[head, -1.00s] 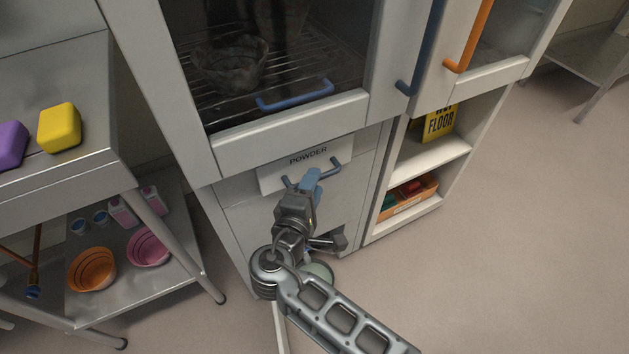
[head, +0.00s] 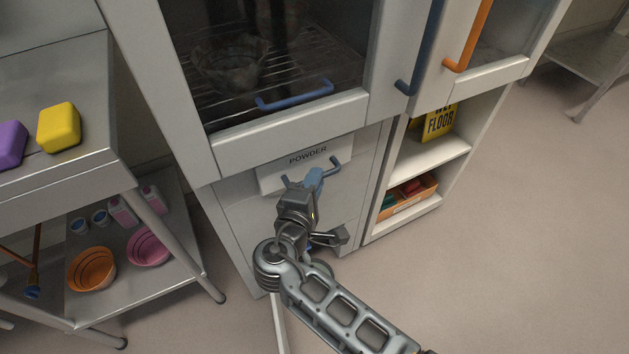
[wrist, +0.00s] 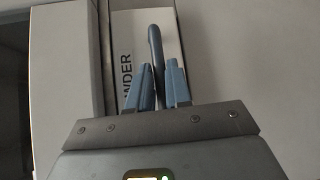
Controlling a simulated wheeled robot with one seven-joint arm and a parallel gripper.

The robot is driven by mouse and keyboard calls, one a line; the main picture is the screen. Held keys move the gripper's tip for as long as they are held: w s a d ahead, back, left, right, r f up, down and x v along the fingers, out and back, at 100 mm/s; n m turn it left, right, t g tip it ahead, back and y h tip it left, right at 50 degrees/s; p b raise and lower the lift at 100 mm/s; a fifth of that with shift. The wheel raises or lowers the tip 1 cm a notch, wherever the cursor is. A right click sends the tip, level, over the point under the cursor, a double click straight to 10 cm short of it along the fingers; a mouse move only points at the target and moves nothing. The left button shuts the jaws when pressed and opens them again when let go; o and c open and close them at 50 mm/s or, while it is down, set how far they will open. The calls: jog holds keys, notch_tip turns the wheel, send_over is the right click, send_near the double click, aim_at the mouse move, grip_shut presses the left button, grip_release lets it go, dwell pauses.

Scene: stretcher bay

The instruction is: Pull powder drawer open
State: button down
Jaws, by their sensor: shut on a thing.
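The powder drawer (head: 270,179) is a pale front low in the cabinet, marked "POWDER", with a blue bar handle (head: 336,162). Its front also shows in the wrist view (wrist: 127,30), label turned sideways. My gripper (head: 314,180) reaches it from below. In the wrist view, the blue fingers of my gripper (wrist: 158,88) stand on both sides of the handle (wrist: 155,45), shut on it. My gripper hides the middle of the handle in the head view. I cannot tell whether the drawer stands slightly out.
Open shelves (head: 430,157) stand to the right. A metal cart (head: 85,180) with soap-like blocks and bowls stands left. The floor at right is clear.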

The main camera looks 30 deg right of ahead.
jog(key=shift+s, duration=0.1)
jog(key=s+p, duration=0.3)
jog(key=s, duration=1.3)
jog(key=shift+p, duration=0.4)
jog(key=c, duration=1.1)
grip_release()
jog(key=v, duration=0.7)
jog(key=shift+s+a+r, duration=0.1)
jog(key=shift+s+a, duration=0.15)
jog(key=shift+s, duration=0.05)
